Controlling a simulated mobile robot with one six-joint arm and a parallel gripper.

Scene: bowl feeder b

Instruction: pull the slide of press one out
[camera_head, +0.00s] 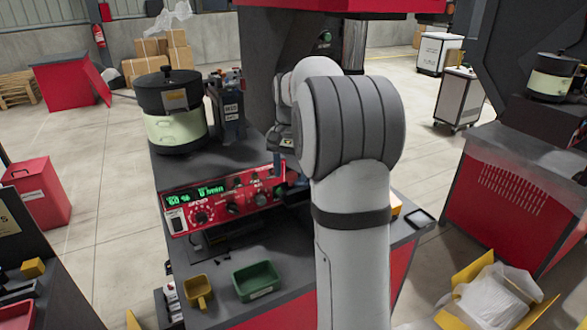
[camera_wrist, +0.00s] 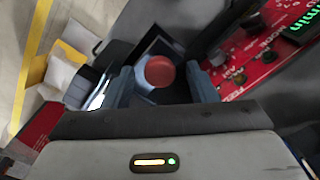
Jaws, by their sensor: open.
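In the wrist view my gripper (camera_wrist: 160,88) is open, with one blue-grey finger on each side of a round red knob (camera_wrist: 159,71). The knob sits on a dark block with a paler edge. It lies between the fingers, with a gap on both sides, and I cannot tell how deep it is. I cannot tell for sure whether it belongs to the slide of press one. In the head view my arm covers most of the gripper and the knob. A large dark press frame with a red top (camera_head: 340,4) stands behind my arm.
A red control panel (camera_head: 222,200) with dials and a green display stands close left of my gripper. A lidded pot (camera_head: 172,130), a yellow scoop-like bin (camera_head: 198,292) and a green bin (camera_head: 255,282) stand on the dark bench.

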